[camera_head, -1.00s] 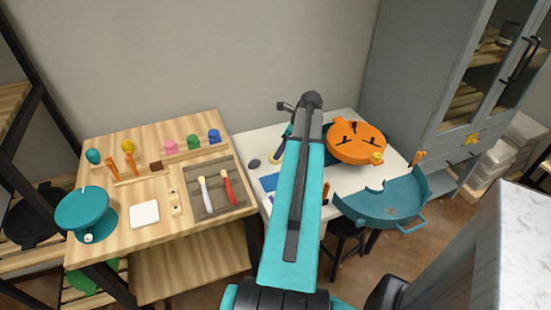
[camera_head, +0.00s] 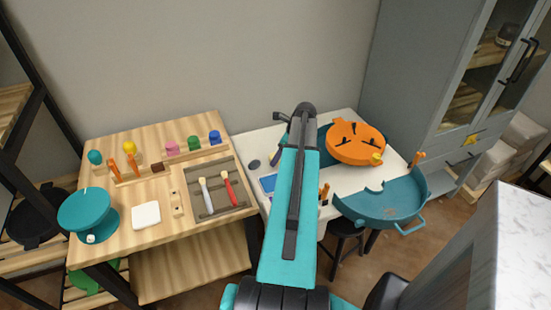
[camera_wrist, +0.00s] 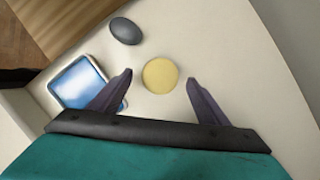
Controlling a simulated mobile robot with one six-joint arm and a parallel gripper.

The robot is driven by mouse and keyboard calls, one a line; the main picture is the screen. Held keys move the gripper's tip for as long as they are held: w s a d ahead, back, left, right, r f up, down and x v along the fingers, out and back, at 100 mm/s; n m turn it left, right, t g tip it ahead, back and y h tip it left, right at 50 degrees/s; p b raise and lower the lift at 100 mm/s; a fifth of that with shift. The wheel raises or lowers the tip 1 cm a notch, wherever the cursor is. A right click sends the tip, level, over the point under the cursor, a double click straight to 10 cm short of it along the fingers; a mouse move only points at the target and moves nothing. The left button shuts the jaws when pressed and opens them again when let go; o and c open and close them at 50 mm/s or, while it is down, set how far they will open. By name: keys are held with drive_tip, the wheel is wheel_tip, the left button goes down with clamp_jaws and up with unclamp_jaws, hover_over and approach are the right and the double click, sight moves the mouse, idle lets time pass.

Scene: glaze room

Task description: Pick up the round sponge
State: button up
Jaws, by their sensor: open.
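The round sponge (camera_wrist: 160,75) is a yellow disc lying on the white table in the wrist view. My gripper (camera_wrist: 160,82) is open, with its two dark fingers on either side of the sponge in that view. Clear white table shows between each finger and the sponge, and I see no contact. How high the fingertips are above the table I cannot tell. In the head view the sponge is hidden behind my arm.
A dark grey oval stone (camera_wrist: 125,31) and a blue-faced tray (camera_wrist: 77,82) lie left of the sponge. In the head view, an orange wheel (camera_head: 356,142) and a teal basin (camera_head: 384,205) stand right of my arm. A wooden table (camera_head: 150,232) is at left.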

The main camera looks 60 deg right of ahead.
drive_tip(key=shift+x, duration=0.85)
drive_tip(key=c, duration=1.1)
drive_tip(key=shift+r, duration=0.1)
drive_tip(key=shift+c, duration=0.2)
drive_tip(key=shift+r+b, duration=0.45)
drive_tip(key=shift+r, duration=1.3)
drive_tip(key=s+a, duration=0.1)
drive_tip(key=s, duration=0.4)
drive_tip(key=s+a+r+b, duration=0.1)
drive_tip(key=s+a, duration=0.1)
drive_tip(key=s, duration=0.3)
drive_tip(key=s+a+b, duration=0.1)
drive_tip(key=s+a, duration=0.1)
drive_tip(key=s, duration=0.3)
drive_tip(key=shift+a+r, duration=0.15)
drive_tip(key=shift+r, duration=0.05)
drive_tip(key=o, duration=0.4)
drive_tip(key=shift+c, duration=0.2)
drive_tip(key=shift+r, duration=0.1)
drive_tip(key=shift+c, duration=1.4)
